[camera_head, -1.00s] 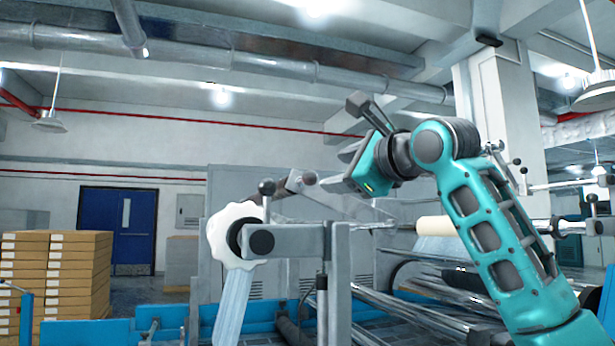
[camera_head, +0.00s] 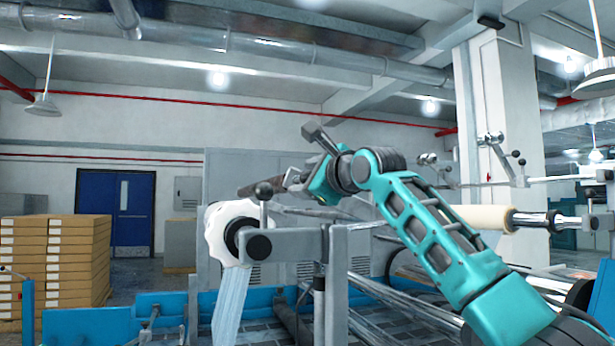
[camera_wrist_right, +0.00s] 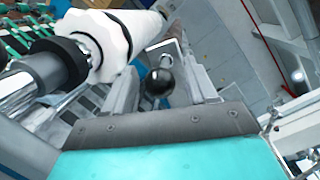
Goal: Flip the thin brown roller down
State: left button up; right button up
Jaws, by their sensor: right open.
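The thin brown roller (camera_head: 262,185) shows only in part in the head view, as a dark brown bar left of my right gripper; the rest is hidden behind the gripper and the arm. My right gripper (camera_head: 297,180) is open, pointing left, close to the brown roller's visible part. I cannot tell whether they touch. In the right wrist view, the grey and teal gripper body fills the bottom, and the roller cannot be made out clearly. My left gripper is not in view.
The knob also shows in the wrist view (camera_wrist_right: 159,82). A beige roll (camera_head: 482,218) lies at right. Stacked boxes (camera_head: 55,260) stand far left.

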grip_shut()
dwell(0.4)
jog(key=shift+f, duration=0.1)
